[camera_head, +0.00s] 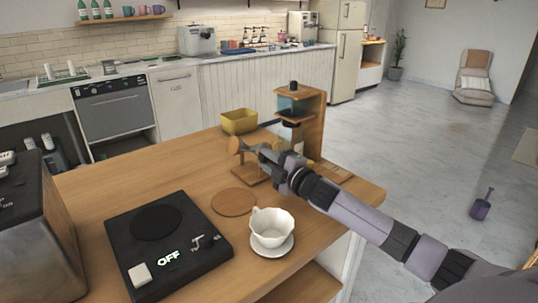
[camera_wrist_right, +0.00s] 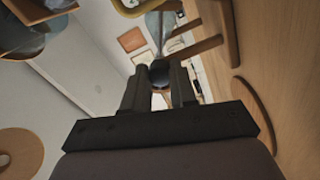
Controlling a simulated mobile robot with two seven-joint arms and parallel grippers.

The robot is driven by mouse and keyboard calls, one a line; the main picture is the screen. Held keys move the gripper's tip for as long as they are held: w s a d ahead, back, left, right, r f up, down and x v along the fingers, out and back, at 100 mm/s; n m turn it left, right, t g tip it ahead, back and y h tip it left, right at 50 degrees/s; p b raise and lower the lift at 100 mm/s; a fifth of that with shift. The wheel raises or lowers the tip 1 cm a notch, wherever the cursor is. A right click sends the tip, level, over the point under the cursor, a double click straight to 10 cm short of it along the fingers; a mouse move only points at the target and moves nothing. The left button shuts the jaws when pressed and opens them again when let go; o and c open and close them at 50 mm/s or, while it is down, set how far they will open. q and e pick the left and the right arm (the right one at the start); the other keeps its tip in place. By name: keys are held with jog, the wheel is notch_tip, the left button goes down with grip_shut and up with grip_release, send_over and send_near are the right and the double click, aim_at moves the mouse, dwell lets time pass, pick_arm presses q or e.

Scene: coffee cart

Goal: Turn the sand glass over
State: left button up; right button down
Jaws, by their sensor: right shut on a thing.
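My right gripper is shut on the sand glass. In the right wrist view the fingers (camera_wrist_right: 160,82) close around its dark narrow middle, with clear glass (camera_wrist_right: 160,28) beyond. The gripper hides part of it in the head view. My left gripper is not in view.
A wooden dripper stand (camera_head: 314,125) is close behind the gripper. A yellow bin (camera_head: 238,121) stands behind the sand glass. A white cup (camera_head: 272,225) on a saucer, a round wooden coaster (camera_head: 233,202) and a black scale-like plate (camera_head: 190,262) are in front. The counter's left middle is clear.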

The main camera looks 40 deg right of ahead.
jog(key=shift+m+p, duration=1)
jog(key=shift+m, duration=0.9)
jog(key=c, duration=0.9)
grip_release()
jog(key=shift+s, duration=0.1)
jog(key=shift+s+d, duration=0.15)
jog(key=shift+s, duration=1.6)
jog(key=shift+s+d, duration=0.15)
jog(key=shift+s, duration=1.6)
